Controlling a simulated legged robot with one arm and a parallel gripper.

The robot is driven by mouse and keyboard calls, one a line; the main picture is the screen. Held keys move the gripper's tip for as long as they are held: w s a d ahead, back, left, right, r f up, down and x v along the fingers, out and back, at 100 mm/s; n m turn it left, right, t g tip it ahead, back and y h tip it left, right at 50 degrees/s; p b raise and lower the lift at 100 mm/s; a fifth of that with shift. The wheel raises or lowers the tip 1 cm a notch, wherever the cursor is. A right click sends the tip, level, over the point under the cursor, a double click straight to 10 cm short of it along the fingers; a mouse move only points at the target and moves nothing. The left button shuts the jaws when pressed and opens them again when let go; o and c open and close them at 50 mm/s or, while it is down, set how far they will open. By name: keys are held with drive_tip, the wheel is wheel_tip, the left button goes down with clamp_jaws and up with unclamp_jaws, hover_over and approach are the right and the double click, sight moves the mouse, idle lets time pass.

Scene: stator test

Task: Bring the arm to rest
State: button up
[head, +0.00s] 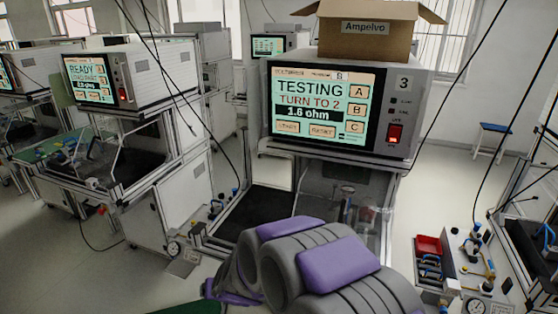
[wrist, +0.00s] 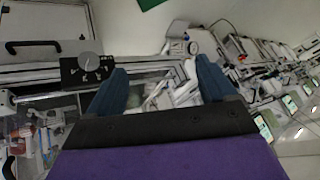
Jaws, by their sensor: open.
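My arm, grey with purple pads, reaches forward from the bottom centre of the head view; its gripper end is hidden there. In the wrist view my gripper (wrist: 160,66) shows two blue fingers spread wide apart, with nothing held between them. A black selector knob block (wrist: 87,69) with a pale dial is just left of the left finger, apart from it. Tester number 3 (head: 345,108) stands ahead in the head view. Its screen (head: 321,108) reads "TESTING", "TURN TO 2" and "1.6 ohm", and its red switch (head: 395,133) is lit.
A cardboard box (head: 366,34) sits on the tester. A red tray (head: 429,246) and fittings are at lower right. Another bench with a "READY" tester (head: 91,78) is at left. Dark cables hang across the view. Open floor (head: 435,190) lies right of the bench.

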drive_tip(key=s+d+r+g, duration=0.3)
drive_tip(key=s+d+r, duration=0.5)
drive_tip(key=s+d, duration=0.25)
drive_tip(key=s+d+r+m+g+h, duration=0.1)
drive_tip(key=s+d+r+g+h, duration=0.1)
drive_tip(key=s+d, duration=0.7)
drive_tip(key=s+d+r+g+h, duration=0.2)
drive_tip(key=s+d+r, duration=0.1)
drive_tip(key=s+d, duration=0.7)
drive_tip(key=s, duration=0.4)
drive_tip(key=shift+s+d+m+g, duration=0.25)
drive_tip(key=shift+d+m+g, duration=0.05)
drive_tip(key=shift+m, duration=0.1)
idle(0.6)
